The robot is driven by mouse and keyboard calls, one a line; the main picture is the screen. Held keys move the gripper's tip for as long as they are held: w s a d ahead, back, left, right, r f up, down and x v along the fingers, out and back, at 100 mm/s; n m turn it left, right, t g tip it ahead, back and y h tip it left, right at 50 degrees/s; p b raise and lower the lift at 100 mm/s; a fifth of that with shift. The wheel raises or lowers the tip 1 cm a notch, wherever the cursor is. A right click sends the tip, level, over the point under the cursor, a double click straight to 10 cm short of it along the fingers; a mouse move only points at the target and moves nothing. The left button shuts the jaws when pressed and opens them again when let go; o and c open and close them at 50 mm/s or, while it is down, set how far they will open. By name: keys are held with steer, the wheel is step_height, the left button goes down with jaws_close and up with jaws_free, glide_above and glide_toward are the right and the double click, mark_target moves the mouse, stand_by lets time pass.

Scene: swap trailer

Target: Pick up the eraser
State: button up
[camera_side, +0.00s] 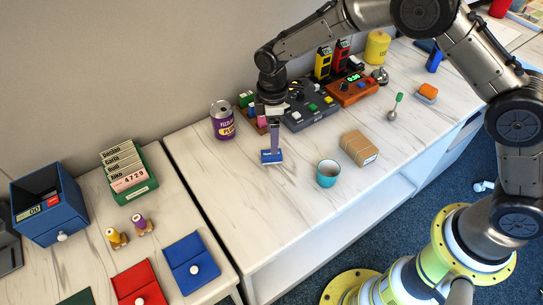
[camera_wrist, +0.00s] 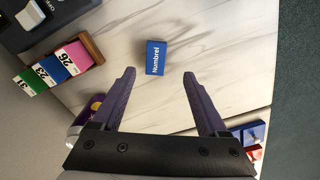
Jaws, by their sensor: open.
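The eraser, a small block in a blue sleeve with white lettering (camera_side: 271,157), lies flat on the pale marbled tabletop. In the wrist view the eraser (camera_wrist: 156,58) is centred just beyond the fingertips, with its lettering facing up. My gripper (camera_side: 275,150) points down over the eraser in the side view. In the wrist view my gripper (camera_wrist: 159,75) has its two purple fingers spread wide, with nothing between them. The gap on both sides is wider than the eraser. The side view does not show clearly how high the fingertips are above it.
A purple can (camera_side: 222,120) stands left of my gripper. Coloured number blocks on a wooden holder (camera_wrist: 66,62) and a grey button panel (camera_side: 311,113) are behind it. A teal cup (camera_side: 328,173) and a cardboard-coloured box (camera_side: 359,148) stand to the right. The tabletop around the eraser is bare.

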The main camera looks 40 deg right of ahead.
mark_target(272, 157)
steer(key=f, duration=0.8)
steer(key=shift+w+d, duration=0.1)
steer(key=shift+w, duration=0.25)
steer(key=shift+c, duration=0.3)
jaws_close()
